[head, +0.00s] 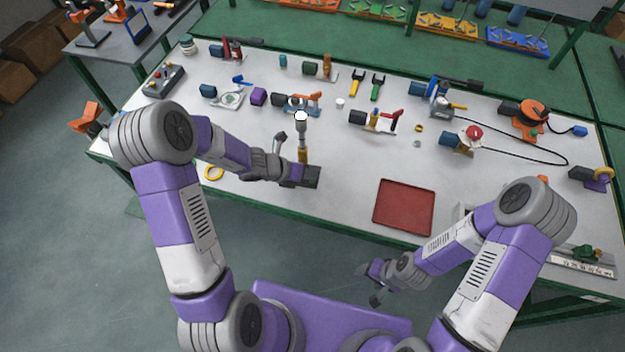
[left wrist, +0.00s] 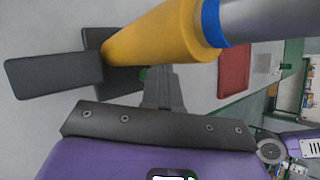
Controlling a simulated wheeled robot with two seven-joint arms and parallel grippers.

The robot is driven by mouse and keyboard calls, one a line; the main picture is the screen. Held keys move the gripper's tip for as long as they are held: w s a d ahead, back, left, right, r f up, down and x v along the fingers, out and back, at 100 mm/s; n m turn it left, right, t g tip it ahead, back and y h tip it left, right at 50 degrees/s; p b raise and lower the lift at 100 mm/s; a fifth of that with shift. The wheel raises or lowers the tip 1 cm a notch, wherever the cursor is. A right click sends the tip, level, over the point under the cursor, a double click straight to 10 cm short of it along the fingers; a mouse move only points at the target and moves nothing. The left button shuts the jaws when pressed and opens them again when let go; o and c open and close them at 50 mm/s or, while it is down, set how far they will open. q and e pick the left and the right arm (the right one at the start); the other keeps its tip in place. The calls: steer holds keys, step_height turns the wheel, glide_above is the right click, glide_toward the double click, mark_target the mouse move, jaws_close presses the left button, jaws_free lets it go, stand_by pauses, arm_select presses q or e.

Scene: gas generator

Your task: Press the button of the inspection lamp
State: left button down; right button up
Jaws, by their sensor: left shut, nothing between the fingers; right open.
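The inspection lamp (head: 303,155) stands upright near the table's front, with a yellow handle, grey upper part and round white top. In the left wrist view the lamp's yellow handle (left wrist: 160,35) and blue ring cross the picture sideways, with dark flat base parts at left. A small green spot (left wrist: 143,73), perhaps the button, shows beside the handle's lower end. My left gripper (head: 295,172) is shut and empty, close beside the lamp's lower part; its fingers (left wrist: 160,76) point near the green spot. Contact cannot be told. My right gripper (head: 368,284) is open and empty before the table.
A red tray (head: 403,207) lies to the right of the lamp. A yellow ring (head: 213,173) lies to the left, near my left arm. Several tools and clamps stand behind, and an orange cable reel (head: 530,118) is at the right. The white tabletop between lamp and tray is clear.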

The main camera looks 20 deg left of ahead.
arm_select(q)
steer(key=shift+f+b, duration=0.4)
steer(key=shift+b, duration=0.05)
stand_by(0.6)
steer(key=shift+r, duration=0.1)
steer(key=shift+r+p, duration=0.85)
steer(key=shift+p, duration=0.05)
step_height(320, 180, up, 6)
steer(key=p, duration=0.5)
steer(key=shift+p, duration=0.3)
steer(key=shift+f, duration=0.1)
steer(key=shift+s, duration=0.1)
